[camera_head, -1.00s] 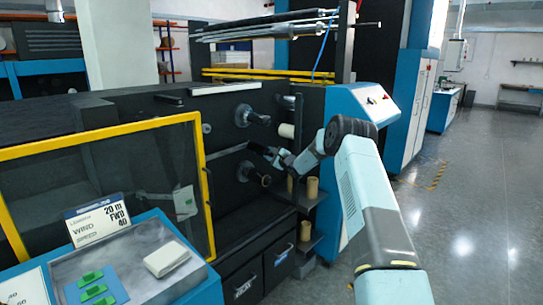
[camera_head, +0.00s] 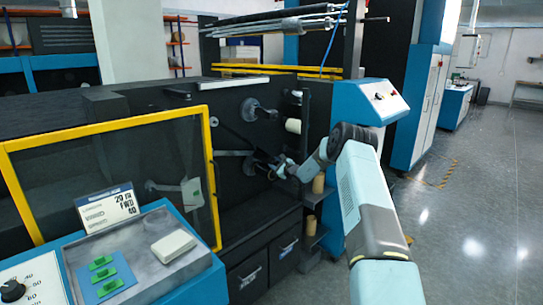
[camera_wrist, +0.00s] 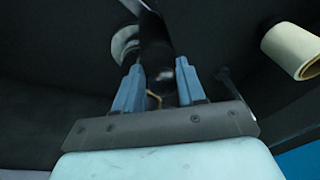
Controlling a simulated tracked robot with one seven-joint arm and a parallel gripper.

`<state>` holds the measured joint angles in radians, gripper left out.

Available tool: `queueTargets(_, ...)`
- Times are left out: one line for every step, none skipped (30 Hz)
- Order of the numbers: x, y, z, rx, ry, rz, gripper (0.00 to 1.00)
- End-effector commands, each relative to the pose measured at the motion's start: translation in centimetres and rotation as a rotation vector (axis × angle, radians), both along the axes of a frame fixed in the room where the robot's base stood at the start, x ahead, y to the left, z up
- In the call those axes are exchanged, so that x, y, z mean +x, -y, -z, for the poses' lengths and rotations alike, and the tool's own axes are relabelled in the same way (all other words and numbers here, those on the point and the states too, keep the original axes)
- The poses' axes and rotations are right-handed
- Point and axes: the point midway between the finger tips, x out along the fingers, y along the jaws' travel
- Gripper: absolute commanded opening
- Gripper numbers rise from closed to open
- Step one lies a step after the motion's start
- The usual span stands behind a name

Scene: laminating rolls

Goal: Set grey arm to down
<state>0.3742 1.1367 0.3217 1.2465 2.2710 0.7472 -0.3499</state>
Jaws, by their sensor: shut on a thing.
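The grey arm (camera_head: 234,153) is a thin bar on the black front of the machine in the head view. It runs nearly level from the left to my gripper (camera_head: 266,165), below the upper spindle (camera_head: 255,109). In the wrist view my gripper (camera_wrist: 160,85) has its two blue-grey fingers on either side of a dark bar (camera_wrist: 156,45), the end of the grey arm, and is shut on it. The tips and the exact contact are dim. The lower spindle is largely hidden behind my gripper in the head view.
A cream roll (camera_head: 293,126) sits right of the upper spindle and shows close by in the wrist view (camera_wrist: 292,46). Brown cores (camera_head: 318,184) stand on a shelf at right. A yellow-framed guard (camera_head: 212,180) is at left. Open floor lies at right.

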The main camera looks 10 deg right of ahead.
Motion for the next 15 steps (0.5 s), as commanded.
queueTargets(-0.1, 0.2, 0.9, 0.024, -0.016, 0.006, 0.00)
queueTargets(-0.2, 0.1, 1.3, 0.038, -0.024, 0.006, 0.00)
queueTargets(-0.3, -0.1, 1.7, 0.054, -0.033, 0.007, 0.00)
queueTargets(-0.3, -0.1, 1.9, 0.063, -0.038, 0.006, 0.00)
queueTargets(-0.3, -0.2, 2.1, 0.070, -0.043, 0.007, 0.00)
queueTargets(-0.4, -0.2, 2.3, 0.076, -0.045, 0.008, 0.00)
queueTargets(-0.4, -0.3, 2.4, 0.078, -0.047, 0.007, 0.00)
queueTargets(-0.4, -0.3, 2.4, 0.080, -0.048, 0.007, 0.00)
queueTargets(-0.4, -0.3, 2.4, 0.080, -0.048, 0.007, 0.00)
queueTargets(-0.4, -0.3, 2.4, 0.080, -0.048, 0.007, 0.00)
queueTargets(-0.4, -0.2, 2.4, 0.080, -0.047, 0.008, 0.00)
queueTargets(-0.4, -0.2, 2.3, 0.079, -0.047, 0.008, 0.00)
queueTargets(-0.4, -0.2, 2.3, 0.079, -0.047, 0.008, 0.00)
queueTargets(-0.4, -0.2, 2.3, 0.079, -0.047, 0.008, 0.00)
queueTargets(-0.4, -0.2, 2.3, 0.079, -0.047, 0.008, 0.00)
